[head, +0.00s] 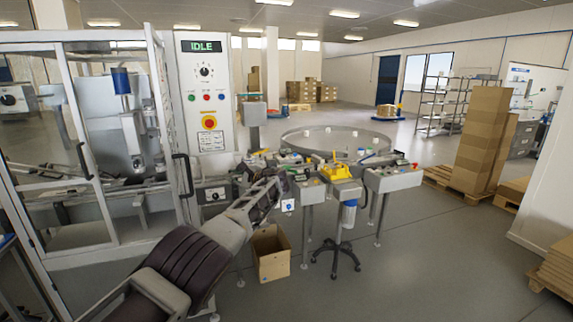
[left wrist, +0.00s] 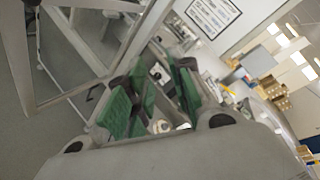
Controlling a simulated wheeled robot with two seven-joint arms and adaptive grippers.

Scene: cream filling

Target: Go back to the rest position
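My left arm comes in from the lower left in the head view. Its gripper (head: 272,190) is out in front of the filling machine (head: 203,100), near the left end of the worktables. In the left wrist view the two green finger pads of the gripper (left wrist: 155,100) stand apart, with nothing clearly held between them. The machine's panel reads IDLE. My right gripper is in neither view.
Worktables (head: 393,178) with a yellow fixture (head: 335,170) stand in the middle. A cardboard box (head: 271,252) sits on the floor below. Stacked cartons (head: 482,140) stand on a pallet at the right.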

